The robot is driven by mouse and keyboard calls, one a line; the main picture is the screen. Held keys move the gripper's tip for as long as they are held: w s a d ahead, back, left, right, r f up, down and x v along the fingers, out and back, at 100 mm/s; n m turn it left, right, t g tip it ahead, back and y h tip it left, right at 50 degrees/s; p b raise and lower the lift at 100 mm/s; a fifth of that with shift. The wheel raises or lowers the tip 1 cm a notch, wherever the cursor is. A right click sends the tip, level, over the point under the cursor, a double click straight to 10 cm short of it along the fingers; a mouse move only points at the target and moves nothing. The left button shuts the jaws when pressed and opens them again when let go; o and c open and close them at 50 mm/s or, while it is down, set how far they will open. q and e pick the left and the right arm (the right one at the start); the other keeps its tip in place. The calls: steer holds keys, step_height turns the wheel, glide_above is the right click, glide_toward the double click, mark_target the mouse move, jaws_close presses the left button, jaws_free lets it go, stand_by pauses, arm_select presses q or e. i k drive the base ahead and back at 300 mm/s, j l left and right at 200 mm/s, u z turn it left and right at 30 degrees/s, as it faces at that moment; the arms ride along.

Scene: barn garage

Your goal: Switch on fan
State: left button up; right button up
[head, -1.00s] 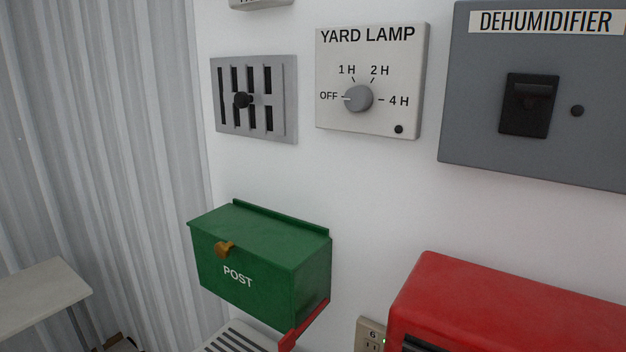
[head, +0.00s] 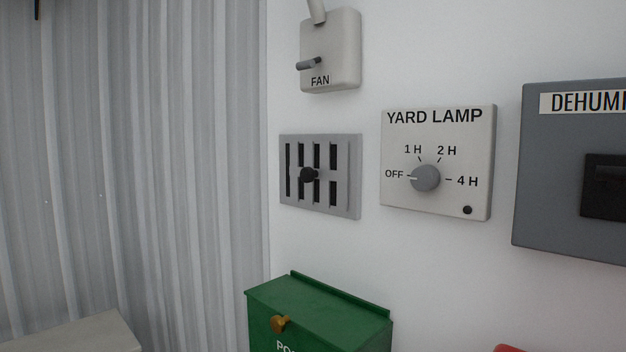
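The fan switch (head: 331,52) is a light beige box marked FAN, high on the white wall near the top middle of the head view. A short dark grey lever (head: 309,64) sticks out from its front toward the left, about level. A conduit (head: 317,10) runs up from its top. Neither of my grippers shows in the head view.
Below the fan switch is a grey slotted plate with a black knob (head: 309,175). To its right are the yard lamp timer (head: 436,200), pointing to OFF, and a grey dehumidifier box (head: 560,215). A green post box (head: 330,306) juts out below. Corrugated metal (head: 130,170) stands at left.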

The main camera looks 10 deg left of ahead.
mark_target(303, 65)
steer(key=k+j, duration=0.2)
steer(key=j, duration=0.15)
steer(key=k+j+z, duration=0.1)
steer(key=j, duration=0.2)
steer(key=k+j, duration=0.25)
